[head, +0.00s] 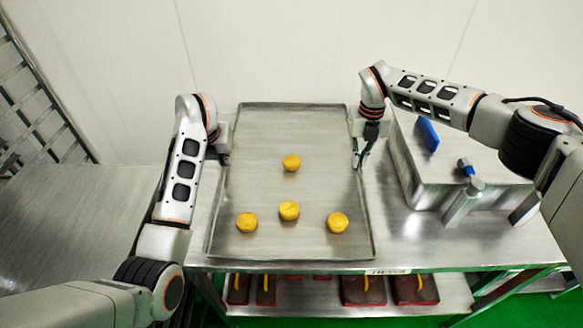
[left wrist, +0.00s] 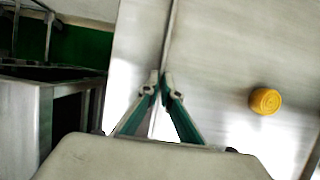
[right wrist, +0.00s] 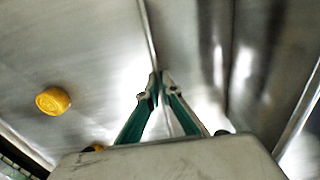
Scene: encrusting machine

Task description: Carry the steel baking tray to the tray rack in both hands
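The steel baking tray (head: 300,130) is a flat rectangular sheet with a low rim, level over the steel table, with several yellow round pieces (head: 289,211) on it. I cannot tell whether it touches the table. My left gripper (head: 224,153) is at the tray's left rim; in the left wrist view its fingertips (left wrist: 160,82) are closed together on the rim. My right gripper (head: 360,158) is at the right rim; in the right wrist view its fingertips (right wrist: 158,82) are closed on that rim. A slatted metal rack (head: 38,105), likely the tray rack, stands at the far left, partly out of view.
A steel machine (head: 470,180) with blue parts stands on the table (head: 410,235) close to the right of the tray. A lower steel surface (head: 75,220) lies to the left. Red items with yellow handles (head: 362,290) sit on the shelf below. A wall is behind.

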